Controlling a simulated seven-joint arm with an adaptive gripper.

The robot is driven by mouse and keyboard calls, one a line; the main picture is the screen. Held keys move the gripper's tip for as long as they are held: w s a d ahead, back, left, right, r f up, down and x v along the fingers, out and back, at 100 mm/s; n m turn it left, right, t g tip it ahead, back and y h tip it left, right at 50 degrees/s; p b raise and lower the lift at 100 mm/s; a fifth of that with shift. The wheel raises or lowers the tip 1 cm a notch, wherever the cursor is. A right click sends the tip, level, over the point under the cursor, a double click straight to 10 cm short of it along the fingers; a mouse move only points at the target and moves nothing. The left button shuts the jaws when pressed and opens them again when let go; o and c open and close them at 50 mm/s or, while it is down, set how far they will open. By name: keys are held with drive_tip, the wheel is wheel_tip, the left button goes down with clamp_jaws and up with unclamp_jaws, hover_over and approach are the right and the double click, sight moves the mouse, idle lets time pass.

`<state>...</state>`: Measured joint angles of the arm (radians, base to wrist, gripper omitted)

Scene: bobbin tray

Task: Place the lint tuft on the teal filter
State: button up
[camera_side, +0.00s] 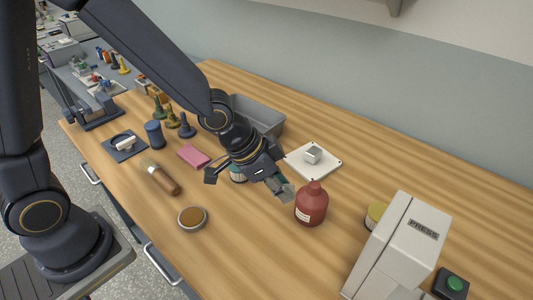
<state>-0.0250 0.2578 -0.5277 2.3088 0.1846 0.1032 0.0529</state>
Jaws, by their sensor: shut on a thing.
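My gripper (274,188) is above the middle of the table, pointing down to the right. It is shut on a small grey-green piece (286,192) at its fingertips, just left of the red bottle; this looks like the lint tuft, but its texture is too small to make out. A round teal-and-white thing (237,175), possibly the teal filter, shows below and behind my gripper. My gripper hides most of it, so its top cannot be seen. The held piece is to its right and apart from it in the picture.
A red bottle (311,205) stands close to my fingertips. A press (398,250) stands right. The front middle is clear.

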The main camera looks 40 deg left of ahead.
drive_tip(key=w+a+n+y, duration=0.1)
drive_tip(key=a+n, duration=0.1)
drive_tip(key=a, duration=0.4)
drive_tip(key=w+a+n+y, duration=0.1)
drive_tip(key=w+a+n, duration=0.1)
drive_tip(key=a, duration=0.4)
drive_tip(key=w+a+f+n+t+y, duration=0.1)
drive_tip(key=a+n, duration=0.1)
drive_tip(key=a, duration=0.4)
drive_tip(key=shift+w+a+f, duration=0.1)
drive_tip(key=shift+w+a, duration=0.15)
drive_tip(key=shift+w, duration=0.1)
drive_tip(key=shift+f, duration=2.3)
drive_tip(key=shift+f, duration=0.15)
drive_tip(key=o, duration=0.7)
drive_tip(key=shift+c, duration=0.2)
